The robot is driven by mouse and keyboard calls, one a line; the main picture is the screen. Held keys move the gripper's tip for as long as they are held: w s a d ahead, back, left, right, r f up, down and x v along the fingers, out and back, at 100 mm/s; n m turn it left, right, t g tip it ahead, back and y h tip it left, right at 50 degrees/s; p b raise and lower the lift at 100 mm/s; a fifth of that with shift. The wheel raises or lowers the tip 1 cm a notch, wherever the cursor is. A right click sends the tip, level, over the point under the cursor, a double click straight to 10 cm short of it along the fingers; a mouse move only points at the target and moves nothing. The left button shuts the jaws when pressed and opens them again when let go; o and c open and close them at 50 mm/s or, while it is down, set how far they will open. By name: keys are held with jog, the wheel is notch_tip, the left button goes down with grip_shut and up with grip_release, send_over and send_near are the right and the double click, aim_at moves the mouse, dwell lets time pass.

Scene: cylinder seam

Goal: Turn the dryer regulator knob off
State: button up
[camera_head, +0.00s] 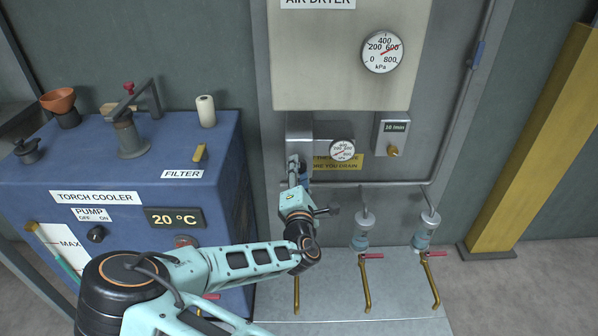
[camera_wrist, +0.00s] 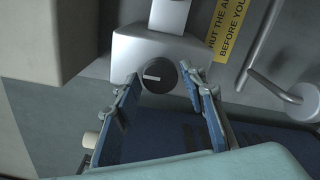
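The regulator knob (camera_wrist: 158,75) is a dark round knob with a white line pointing left, on the grey regulator body (camera_wrist: 150,45) in the wrist view. My gripper (camera_wrist: 159,78) is open, with one finger to the left of the knob and the other to its right. The fingertips look close to the knob's sides; I cannot tell whether either touches it. In the head view my gripper (camera_head: 297,163) is up under the grey regulator body (camera_head: 300,128) below the air dryer panel (camera_head: 330,85). The knob is hidden there.
A small gauge (camera_head: 342,150) and yellow sign (camera_head: 350,164) are right of the gripper. A pipe (camera_head: 380,184) runs along the wall, with clear bowls (camera_head: 361,235) and red-handled drain valves (camera_head: 372,256) below. The blue torch cooler (camera_head: 100,170) stands left.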

jog(key=shift+o, duration=0.9)
jog(key=s, duration=1.2)
